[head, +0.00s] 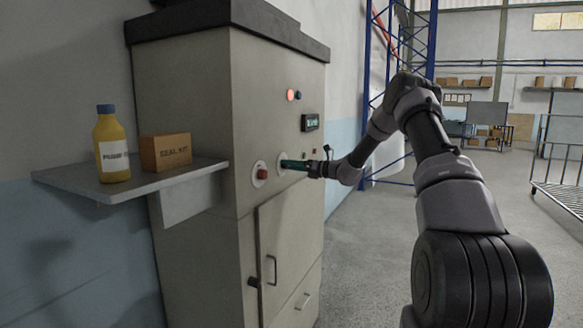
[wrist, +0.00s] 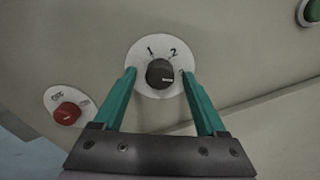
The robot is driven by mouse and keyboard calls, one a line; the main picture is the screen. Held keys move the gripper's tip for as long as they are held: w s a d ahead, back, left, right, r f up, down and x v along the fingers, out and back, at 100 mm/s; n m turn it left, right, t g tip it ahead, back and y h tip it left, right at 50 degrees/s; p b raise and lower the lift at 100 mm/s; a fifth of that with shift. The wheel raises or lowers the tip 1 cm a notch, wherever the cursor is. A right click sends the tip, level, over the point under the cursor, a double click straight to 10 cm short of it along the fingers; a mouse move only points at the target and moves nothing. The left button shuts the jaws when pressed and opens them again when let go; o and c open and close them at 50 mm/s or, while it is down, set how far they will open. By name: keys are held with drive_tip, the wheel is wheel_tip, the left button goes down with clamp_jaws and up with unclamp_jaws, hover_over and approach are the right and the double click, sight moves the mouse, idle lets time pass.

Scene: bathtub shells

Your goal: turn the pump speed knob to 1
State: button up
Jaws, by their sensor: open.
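The pump speed knob (wrist: 160,73) is a dark round knob on a white dial plate (wrist: 137,55) with the marks 1 and 2 along its upper edge. A faint light mark shows on the knob's right side; I cannot tell exactly which number it points at. My gripper (wrist: 159,72) is open, with one teal finger on each side of the knob. The tips overlap the dial in the picture, and small gaps show between them and the knob. In the head view my gripper (head: 292,164) is at the cabinet front and hides most of the knob.
A red knob (wrist: 67,113) on its own dial sits to the left. A green button (wrist: 313,12) is at upper right. The cabinet (head: 245,120) also has a display (head: 310,122) and a door handle (head: 271,270). A side shelf (head: 90,186) holds a yellow bottle (head: 111,150) and a box (head: 165,153).

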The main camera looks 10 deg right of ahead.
drive_tip(key=shift+c, duration=0.3)
clamp_jaws()
drive_tip(key=shift+n, duration=0.4)
drive_tip(key=n, duration=2.3)
drive_tip(key=shift+d+f, duration=0.1)
drive_tip(key=shift+f, duration=0.05)
